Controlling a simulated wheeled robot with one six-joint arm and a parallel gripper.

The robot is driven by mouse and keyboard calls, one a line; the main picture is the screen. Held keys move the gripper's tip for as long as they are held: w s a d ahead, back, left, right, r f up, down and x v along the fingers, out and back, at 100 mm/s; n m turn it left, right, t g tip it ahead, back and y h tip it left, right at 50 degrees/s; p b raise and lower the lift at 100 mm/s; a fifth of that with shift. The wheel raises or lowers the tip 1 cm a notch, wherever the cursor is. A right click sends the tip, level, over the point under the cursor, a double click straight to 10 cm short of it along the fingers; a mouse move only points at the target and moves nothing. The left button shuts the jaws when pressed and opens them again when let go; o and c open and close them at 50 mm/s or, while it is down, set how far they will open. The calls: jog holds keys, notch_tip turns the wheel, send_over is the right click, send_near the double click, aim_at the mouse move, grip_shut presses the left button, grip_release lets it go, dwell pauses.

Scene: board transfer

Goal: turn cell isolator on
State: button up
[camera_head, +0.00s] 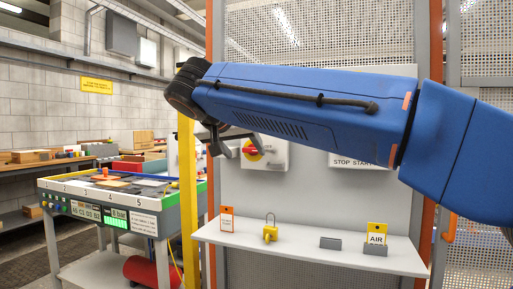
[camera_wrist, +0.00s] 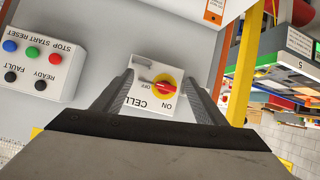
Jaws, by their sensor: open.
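The cell isolator (camera_head: 271,155) is a pale box on the grey panel, partly hidden by my arm in the head view. In the wrist view the isolator (camera_wrist: 143,69) appears roughly upside down, with a yellow disc and a red handle (camera_wrist: 156,87). The handle lies roughly sideways, its narrow end by the OFF label; the ON label is at the disc's lower edge in the picture. My gripper (camera_wrist: 158,84) is open and empty, its fingers seen on either side of the handle. In the head view my gripper (camera_head: 226,147) is just left of the handle; the exact gap cannot be told.
A button box (camera_wrist: 41,60) marked STOP, START, RESET is beside the isolator. A yellow post (camera_head: 187,190) stands left of the panel. Below, a white shelf (camera_head: 300,246) holds a padlock (camera_head: 270,233) and an AIR tag (camera_head: 377,233). A numbered board table (camera_head: 115,205) stands left.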

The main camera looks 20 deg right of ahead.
jog(key=m+t+h, duration=0.1)
jog(key=m, duration=0.1)
send_near(252, 150)
jog(key=r+x, duration=0.1)
jog(key=x, duration=0.8)
jog(key=shift+w+a, duration=0.25)
jog(key=shift+w, duration=0.1)
jog(key=c, duration=1.1)
